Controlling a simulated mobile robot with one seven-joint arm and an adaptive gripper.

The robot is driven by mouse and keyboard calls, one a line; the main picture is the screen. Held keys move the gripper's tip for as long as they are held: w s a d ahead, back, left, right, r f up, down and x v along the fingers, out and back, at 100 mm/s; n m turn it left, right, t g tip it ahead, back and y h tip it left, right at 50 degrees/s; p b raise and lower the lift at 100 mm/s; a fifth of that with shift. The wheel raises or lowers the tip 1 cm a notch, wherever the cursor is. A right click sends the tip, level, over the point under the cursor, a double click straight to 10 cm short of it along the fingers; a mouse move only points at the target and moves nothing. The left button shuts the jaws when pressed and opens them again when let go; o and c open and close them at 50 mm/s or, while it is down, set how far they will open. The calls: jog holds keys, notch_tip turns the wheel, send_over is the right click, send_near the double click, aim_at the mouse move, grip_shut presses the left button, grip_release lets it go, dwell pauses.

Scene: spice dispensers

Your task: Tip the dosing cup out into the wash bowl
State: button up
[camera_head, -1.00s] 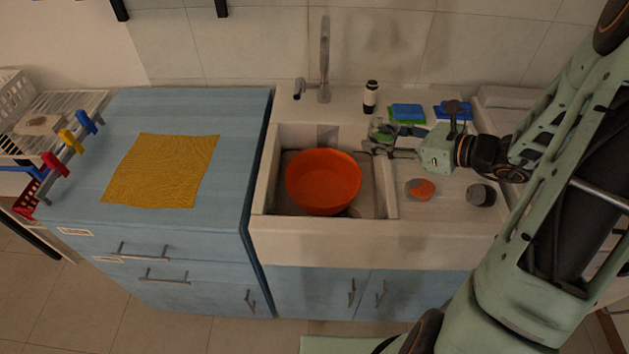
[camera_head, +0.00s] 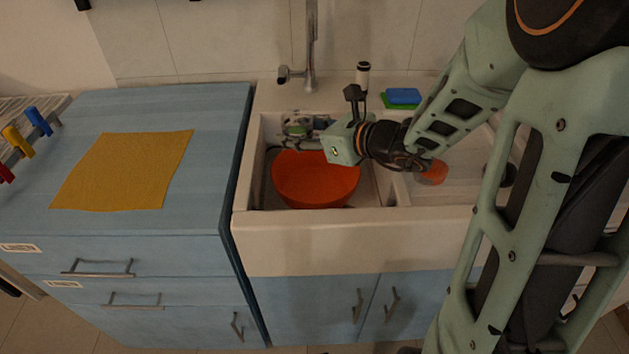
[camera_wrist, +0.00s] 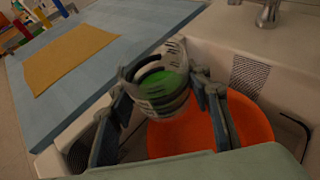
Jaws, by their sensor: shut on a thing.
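The dosing cup (camera_wrist: 160,82) is a clear, ribbed cup with green stuff inside. My gripper (camera_wrist: 166,98) is shut on it, with a finger on either side. In the head view the cup (camera_head: 297,127) is small and partly hidden by my gripper (camera_head: 312,139). The cup is held above the back part of the wash bowl. The green stuff is still inside it, and I cannot tell how far it is tilted. The wash bowl (camera_head: 315,185) is orange and sits in the sink; it also shows beneath the cup in the wrist view (camera_wrist: 247,122).
The white sink (camera_head: 245,175) surrounds the bowl, with a tap (camera_head: 310,50) behind it. A yellow cloth (camera_head: 125,170) lies on the blue counter (camera_head: 215,110) at left.

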jog(key=s+a+f+b, duration=0.2)
jog(key=s+a+b, duration=0.1)
jog(key=a, duration=0.4)
jog(key=shift+a+m, duration=0.25)
jog(key=shift+m, duration=0.15)
jog(key=shift+w, duration=0.1)
jog(key=shift+w+d+f+m+y+p, duration=0.4)
jog(key=shift+d+f+m+y, duration=0.15)
jog(key=shift+d+m, duration=0.25)
jog(key=shift+w+d+f+m+y+p, duration=0.35)
jog(key=shift+d+f+m+y, duration=0.2)
jog(key=shift+m, duration=0.3)
jog(key=shift+w+d+f+m+y+p, duration=0.4)
jog(key=shift+d+f+m+y, duration=0.15)
jog(key=shift+d+m, duration=0.25)
jog(key=shift+r+m, duration=0.25)
jog(key=shift+w+d+r+m+y+p, duration=0.1)
jog(key=shift+r+m+y+p, duration=0.5)
jog(key=shift+r, duration=0.25)
